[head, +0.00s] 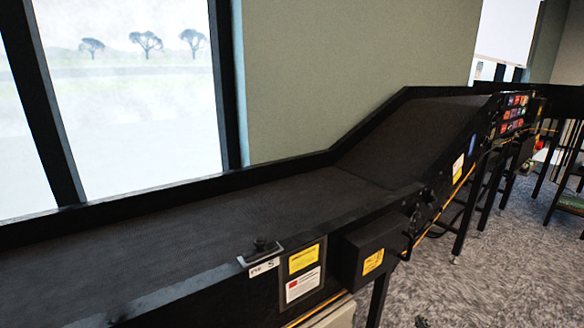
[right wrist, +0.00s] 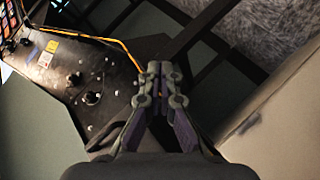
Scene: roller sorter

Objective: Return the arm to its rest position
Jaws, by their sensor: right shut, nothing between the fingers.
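My right gripper (right wrist: 161,70) shows in the right wrist view, with its two fingers together and nothing between them. It is in front of the dark side of a conveyor frame in that view. In the head view only a small dark tip at the bottom edge, right of centre, may belong to it. My left gripper is in neither view.
A black conveyor (head: 200,222) runs along the wall and slopes up to the right. A dark box (head: 375,250) juts from its side. Its panel with knobs (right wrist: 75,80) and a yellow cable shows in the wrist view. Grey carpet (head: 500,280) lies free at the right.

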